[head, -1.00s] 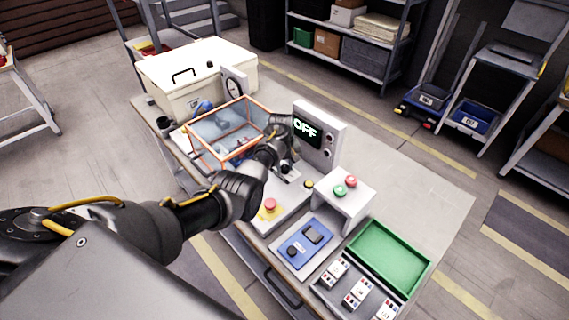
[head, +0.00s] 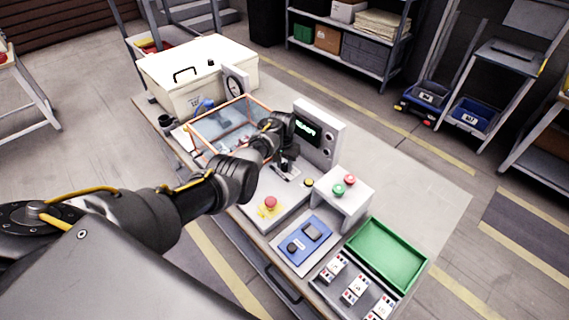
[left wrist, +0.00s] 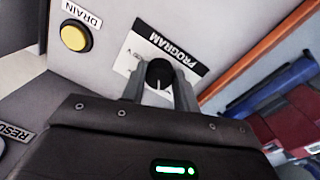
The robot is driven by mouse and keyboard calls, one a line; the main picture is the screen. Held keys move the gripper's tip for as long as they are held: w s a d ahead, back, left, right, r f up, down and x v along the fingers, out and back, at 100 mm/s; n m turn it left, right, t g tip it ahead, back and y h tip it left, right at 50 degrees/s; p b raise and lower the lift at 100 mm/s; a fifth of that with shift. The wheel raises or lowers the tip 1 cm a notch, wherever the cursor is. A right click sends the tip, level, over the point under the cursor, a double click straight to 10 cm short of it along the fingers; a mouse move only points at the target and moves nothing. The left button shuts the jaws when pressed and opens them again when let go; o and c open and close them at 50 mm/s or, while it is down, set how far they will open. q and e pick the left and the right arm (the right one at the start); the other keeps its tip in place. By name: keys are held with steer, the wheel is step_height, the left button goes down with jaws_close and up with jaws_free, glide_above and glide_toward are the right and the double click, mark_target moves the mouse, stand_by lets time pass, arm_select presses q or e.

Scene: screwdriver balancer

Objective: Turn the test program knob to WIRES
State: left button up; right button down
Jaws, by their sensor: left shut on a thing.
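The test program knob (left wrist: 159,72) is a black round knob with a pale pointer line, under a label reading PROGRAM (left wrist: 165,52) in the left wrist view. My left gripper (left wrist: 159,88) has one finger on each side of it and is shut on it. The position marks around the knob are mostly hidden by the fingers. In the head view my left gripper (head: 287,160) reaches down to the white tester, and the knob is hard to make out there. The green text on the tester's display (head: 307,130) is too blurred to read. My right gripper is not in view.
A yellow button (left wrist: 75,37) labelled DRAIN is beside the knob. A clear orange-edged box (head: 225,130) stands close by my left arm. A red button (head: 270,202), a white box with red and green buttons (head: 345,200) and a green tray (head: 387,254) are nearby.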

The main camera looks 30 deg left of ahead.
mark_target(284, 164)
arm_select(q)
steer(key=shift+w, duration=0.1)
stand_by(0.4)
steer(key=o, duration=1)
steer(key=r, duration=1)
steer(key=shift+a+r, duration=0.25)
steer(key=shift+r, duration=0.15)
